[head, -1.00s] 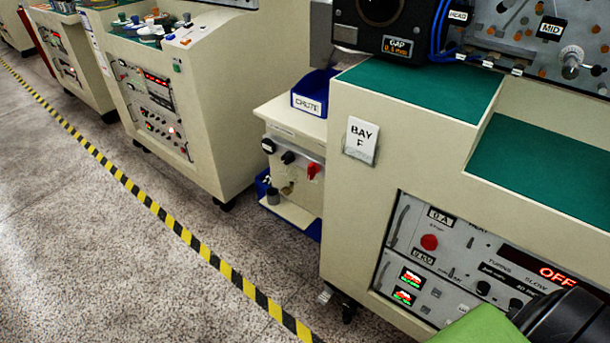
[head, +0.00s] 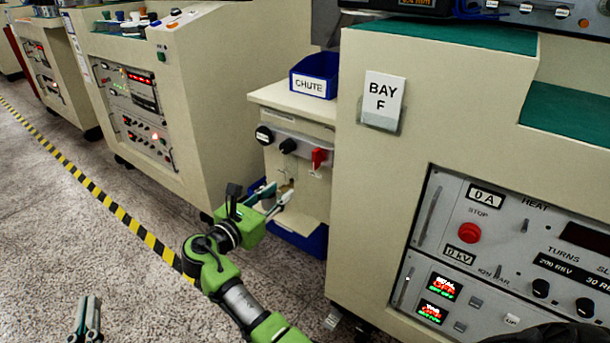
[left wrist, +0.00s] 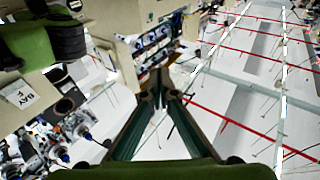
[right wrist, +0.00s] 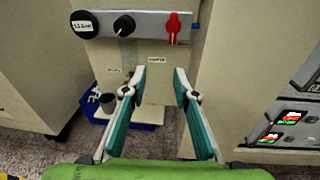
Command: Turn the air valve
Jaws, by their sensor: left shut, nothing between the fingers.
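A red lever handle (head: 319,157) sits on the grey strip of a small cream cabinet, right of two black knobs. It is the only valve-like handle I see. In the right wrist view the red handle (right wrist: 173,26) points upright, above and beyond the fingertips. My right gripper (head: 274,199) is in front of the cabinet, below the strip and apart from the handle. In the right wrist view its fingers (right wrist: 160,78) are spread with nothing between them. My left gripper (head: 90,312) is low at the left over the floor, shut and empty.
A blue CHUTE bin (head: 314,77) stands on the cabinet top. A blue tray (head: 300,238) lies below the panel. The big BAY F machine (head: 379,150) closes off the right side. Another console (head: 215,100) stands at left. Speckled floor (head: 60,225) is free in front.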

